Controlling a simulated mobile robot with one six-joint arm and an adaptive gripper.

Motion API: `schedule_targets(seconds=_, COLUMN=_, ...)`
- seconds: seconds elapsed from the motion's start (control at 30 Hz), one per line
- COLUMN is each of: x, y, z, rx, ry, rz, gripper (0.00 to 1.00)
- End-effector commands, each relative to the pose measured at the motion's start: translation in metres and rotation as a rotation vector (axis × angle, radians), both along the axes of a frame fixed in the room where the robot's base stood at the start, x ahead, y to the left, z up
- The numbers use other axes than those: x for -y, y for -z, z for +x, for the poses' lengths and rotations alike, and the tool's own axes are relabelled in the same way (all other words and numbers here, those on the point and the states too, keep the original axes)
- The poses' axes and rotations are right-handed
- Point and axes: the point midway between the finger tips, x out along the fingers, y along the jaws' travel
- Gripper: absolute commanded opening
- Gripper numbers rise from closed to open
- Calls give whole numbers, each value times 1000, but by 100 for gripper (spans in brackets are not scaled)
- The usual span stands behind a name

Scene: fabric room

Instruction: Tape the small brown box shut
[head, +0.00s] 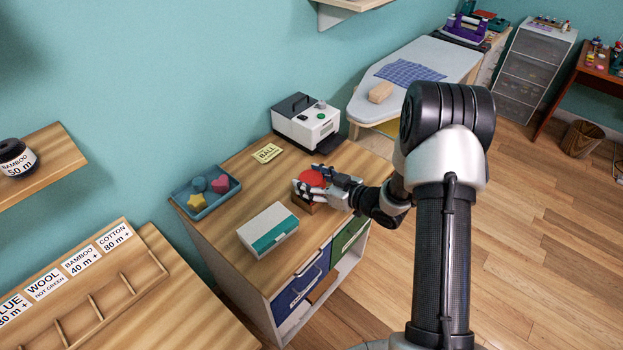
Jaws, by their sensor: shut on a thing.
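My gripper (312,184) is over the front right part of the wooden cabinet top, with its fingers around a red round thing (312,177). It looks shut on this thing, which may be a roll of tape; the fingers hide part of it. A small brown box (309,207) shows just below the fingers, mostly hidden by them. I cannot tell whether the red thing touches the box, or whether the box's flaps are closed.
A white and teal box (268,230) lies just left of my gripper. A blue tray (207,204) with colored shapes, a yellow note (266,153) and a white machine (306,125) stand farther back on the cabinet (215,235). An ironing board (425,65) is behind.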

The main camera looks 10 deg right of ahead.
Motion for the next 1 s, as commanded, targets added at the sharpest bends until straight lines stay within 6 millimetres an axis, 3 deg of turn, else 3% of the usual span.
schedule_targets(seconds=1.0, x=0, y=7, z=0, rx=1, ry=0, rz=0, gripper=27)
